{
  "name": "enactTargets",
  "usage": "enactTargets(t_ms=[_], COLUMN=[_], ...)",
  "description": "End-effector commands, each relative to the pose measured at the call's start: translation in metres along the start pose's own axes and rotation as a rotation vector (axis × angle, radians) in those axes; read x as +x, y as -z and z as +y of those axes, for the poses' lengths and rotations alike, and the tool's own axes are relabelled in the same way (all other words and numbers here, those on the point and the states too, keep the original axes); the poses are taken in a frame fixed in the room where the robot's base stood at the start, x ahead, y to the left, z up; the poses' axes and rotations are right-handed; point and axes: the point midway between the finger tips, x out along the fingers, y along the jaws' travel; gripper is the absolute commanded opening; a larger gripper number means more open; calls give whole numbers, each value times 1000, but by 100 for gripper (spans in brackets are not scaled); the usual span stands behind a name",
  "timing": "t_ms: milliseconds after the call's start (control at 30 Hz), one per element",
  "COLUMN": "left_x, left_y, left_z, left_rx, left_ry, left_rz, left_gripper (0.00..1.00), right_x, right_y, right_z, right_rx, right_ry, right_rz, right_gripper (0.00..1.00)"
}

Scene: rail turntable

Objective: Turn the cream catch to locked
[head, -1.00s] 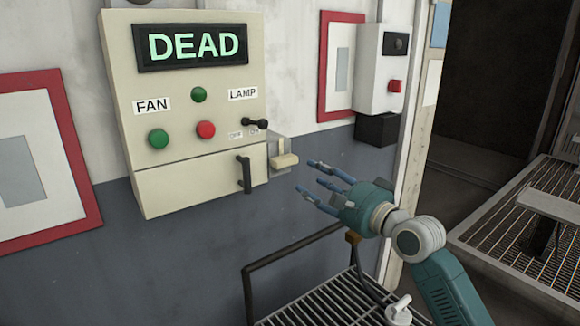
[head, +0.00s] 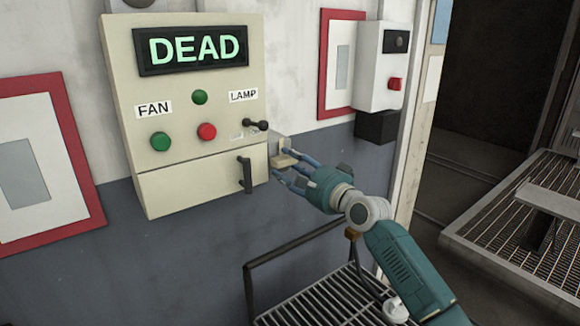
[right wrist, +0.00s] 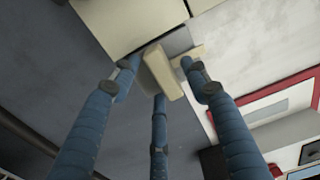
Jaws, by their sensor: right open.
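The cream catch (head: 284,160) sits on the right side of the cream control box (head: 187,181), beside its lower door. My right gripper (head: 282,165) is open, with its blue fingers around the catch. In the right wrist view the catch (right wrist: 163,72) lies between the spread fingertips of the right gripper (right wrist: 160,80). I cannot tell whether any finger touches it. Its plate on the wall is partly hidden by the fingers. My left gripper is not in view.
The box carries a display (head: 190,47) reading DEAD, green and red buttons, a black lever (head: 256,125) and a black door handle (head: 245,175). A dark rail and grating (head: 325,298) stand below my right arm. A white box with a red button (head: 394,84) hangs to the right.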

Motion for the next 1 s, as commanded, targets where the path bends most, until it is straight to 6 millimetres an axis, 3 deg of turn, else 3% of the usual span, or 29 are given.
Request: enactTargets(t_ms=[67,300,667,1000], left_x=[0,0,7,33], left_y=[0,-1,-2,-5], left_z=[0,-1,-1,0], left_rx=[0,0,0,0], left_ry=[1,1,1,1], left_rz=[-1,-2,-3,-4], left_gripper=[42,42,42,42], right_x=[0,0,0,0], right_y=[0,0,0,1], right_z=[0,0,2,4], right_rx=[0,0,-47,-282], right_ry=[0,0,0,0], right_rz=[0,0,-1,-1], right_gripper=[46,0,0,0])
